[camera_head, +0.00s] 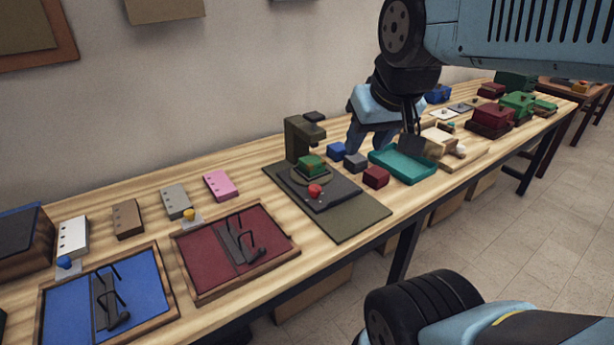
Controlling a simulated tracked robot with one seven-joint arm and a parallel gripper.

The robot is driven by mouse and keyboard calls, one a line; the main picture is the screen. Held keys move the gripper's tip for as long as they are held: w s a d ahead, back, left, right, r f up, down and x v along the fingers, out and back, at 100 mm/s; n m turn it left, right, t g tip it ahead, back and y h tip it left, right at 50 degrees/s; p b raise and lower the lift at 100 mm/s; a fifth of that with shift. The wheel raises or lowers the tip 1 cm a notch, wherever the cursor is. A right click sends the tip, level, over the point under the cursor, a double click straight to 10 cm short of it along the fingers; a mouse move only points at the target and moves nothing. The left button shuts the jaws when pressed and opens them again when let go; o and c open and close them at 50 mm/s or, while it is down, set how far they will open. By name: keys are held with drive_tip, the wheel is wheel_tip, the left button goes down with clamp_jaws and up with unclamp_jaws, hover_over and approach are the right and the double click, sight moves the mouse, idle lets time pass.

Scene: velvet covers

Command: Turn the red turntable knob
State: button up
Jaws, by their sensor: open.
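The red knob (314,191) is a small round ball at the front edge of the turntable device. The device has a dark base plate (337,193) on an olive mat (350,222). A green block (311,165) sits on the round turntable behind the knob. A dark olive post (297,139) with an overhanging arm rises behind it. My gripper (384,147) is open, to the right of the knob and higher in the picture, apart from it. Its fingers overlap the table behind the teal tray, and their exact height cannot be told.
A blue block (336,150), a grey block (356,162) and a dark red block (376,177) stand right of the device. A teal tray (420,165) lies beyond them. A red framed board (268,270) lies to the left. The mat's front part is bare.

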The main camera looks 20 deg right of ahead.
drive_tip(key=o, duration=0.3)
drive_tip(key=shift+w, duration=0.25)
drive_tip(key=shift+o, duration=1)
drive_tip(key=w+n+g, duration=0.1)
drive_tip(key=w, duration=0.5)
drive_tip(key=shift+w+d+f, duration=0.25)
drive_tip(key=n+g, duration=0.5)
hover_over(314, 187)
wheel_tip(314, 187, down, 15)
wheel_tip(314, 187, down, 14)
